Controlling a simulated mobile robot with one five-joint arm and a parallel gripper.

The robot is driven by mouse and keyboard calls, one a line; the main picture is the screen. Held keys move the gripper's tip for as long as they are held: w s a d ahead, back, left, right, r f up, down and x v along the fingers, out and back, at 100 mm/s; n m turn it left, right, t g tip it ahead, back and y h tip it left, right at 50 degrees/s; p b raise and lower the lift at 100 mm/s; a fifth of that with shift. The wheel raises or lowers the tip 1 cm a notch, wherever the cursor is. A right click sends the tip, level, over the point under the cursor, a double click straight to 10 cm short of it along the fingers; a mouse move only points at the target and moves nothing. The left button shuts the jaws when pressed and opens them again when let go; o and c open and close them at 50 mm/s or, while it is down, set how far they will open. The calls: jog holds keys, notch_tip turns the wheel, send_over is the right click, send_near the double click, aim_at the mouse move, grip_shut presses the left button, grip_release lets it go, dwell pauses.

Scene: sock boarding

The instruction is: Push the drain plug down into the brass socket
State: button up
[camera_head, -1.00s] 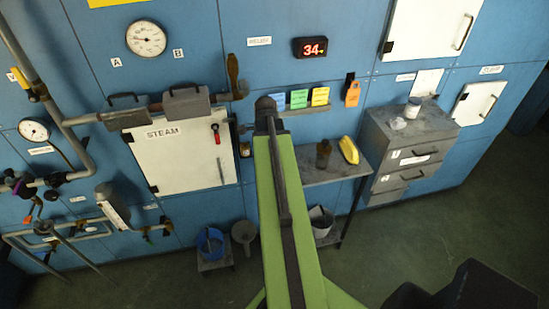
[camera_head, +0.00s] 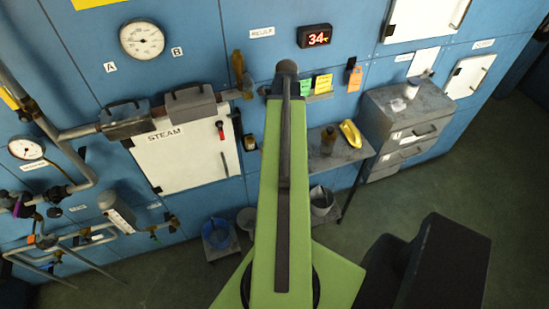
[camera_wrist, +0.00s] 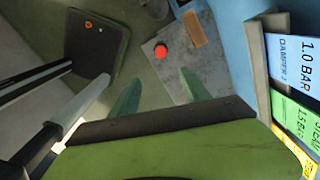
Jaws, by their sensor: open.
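My gripper (camera_wrist: 158,94) is open and empty in the wrist view, its two green fingers pointing away from me. Beyond them a round red knob (camera_wrist: 161,52) stands on a grey surface. A flat brown-orange piece lies on the surface beside it. I cannot tell whether the red knob is the drain plug. In the head view, my raised green arm hides the gripper. A small dark and brassy fitting (camera_head: 249,142) shows on the wall left of my arm. I cannot tell whether it is the brass socket.
A bench (camera_head: 345,155) right of my arm holds a brown bottle (camera_head: 328,140) and a yellow item (camera_head: 350,133). A grey drawer cabinet (camera_head: 405,120) stands farther right. A STEAM door (camera_head: 180,155) and pipes fill the left wall. Coloured cards (camera_wrist: 290,95) line the wrist view's right edge.

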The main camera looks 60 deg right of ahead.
jog(key=f+b, duration=1.2)
jog(key=shift+w+a+f, duration=0.2)
jog(key=shift+w, duration=0.2)
jog(key=shift+r, duration=0.1)
notch_tip(320, 180, down, 5)
jog(key=b, duration=0.5)
jog(key=shift+d+f, duration=0.1)
jog(key=shift+f, duration=0.1)
jog(key=shift+r, duration=0.15)
grip_shut()
